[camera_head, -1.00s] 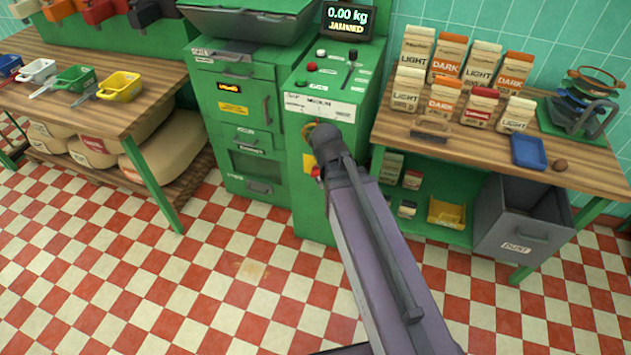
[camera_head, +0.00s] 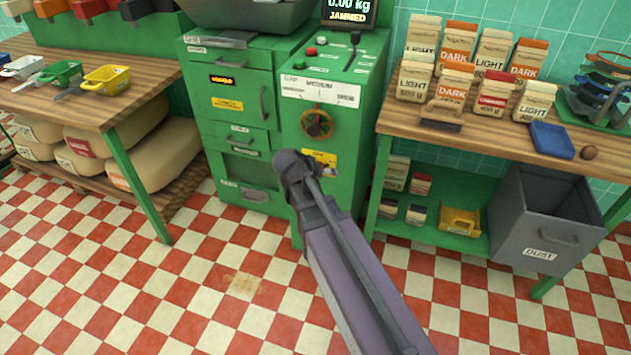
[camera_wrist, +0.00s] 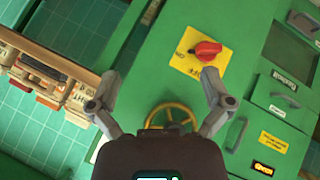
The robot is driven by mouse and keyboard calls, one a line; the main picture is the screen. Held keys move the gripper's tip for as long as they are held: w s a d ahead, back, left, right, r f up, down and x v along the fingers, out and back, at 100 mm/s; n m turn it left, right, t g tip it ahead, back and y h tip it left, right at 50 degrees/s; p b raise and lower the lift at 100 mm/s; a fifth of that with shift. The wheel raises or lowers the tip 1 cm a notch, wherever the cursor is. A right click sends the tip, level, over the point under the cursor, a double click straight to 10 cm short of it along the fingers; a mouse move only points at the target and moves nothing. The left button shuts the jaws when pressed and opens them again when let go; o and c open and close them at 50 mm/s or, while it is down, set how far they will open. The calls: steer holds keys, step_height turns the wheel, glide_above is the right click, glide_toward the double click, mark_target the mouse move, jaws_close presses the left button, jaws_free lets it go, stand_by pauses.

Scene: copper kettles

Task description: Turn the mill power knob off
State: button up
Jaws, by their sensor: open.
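The mill (camera_head: 345,190) is a green cabinet with a round hand wheel (camera_head: 317,123) on its front. In the wrist view a red knob (camera_wrist: 206,50) sits on a yellow plate (camera_wrist: 184,62) on the mill's front. The yellow plate also shows in the head view (camera_head: 320,157), where my arm hides the knob. My gripper (camera_wrist: 161,74) is open and empty, its fingers spread over the green front. The knob lies just beyond the right fingertip in the wrist view, not between the fingers. I cannot tell whether they touch. The hand wheel (camera_wrist: 172,115) shows between the fingers.
A display (camera_head: 348,12) reads "JAMMED". Small red and green buttons and a lever (camera_head: 352,50) are on the mill's top. Coffee bags (camera_head: 494,90) stand on the right bench, above a grey dust bin (camera_head: 548,225). A left bench (camera_head: 60,60) holds scoops. The checkered floor is clear.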

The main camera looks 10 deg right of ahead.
steer(key=w+a+f+t+h+b, duration=0.2)
steer(key=w+a+f+t+b, duration=0.3)
steer(key=b, duration=0.9)
steer(key=shift+w+a+f+t+b, duration=0.35)
steer(key=shift+w+a+f, duration=0.8)
steer(key=shift+w+f, duration=0.6)
steer(key=shift+d+f, duration=0.15)
steer(key=shift+f, duration=0.05)
steer(key=b+x, duration=0.4)
steer(key=x, duration=0.9)
steer(key=shift+d+f+b, duration=0.15)
steer(key=shift+d+b, duration=0.1)
steer(key=shift+b, duration=0.05)
steer(key=c, duration=1)
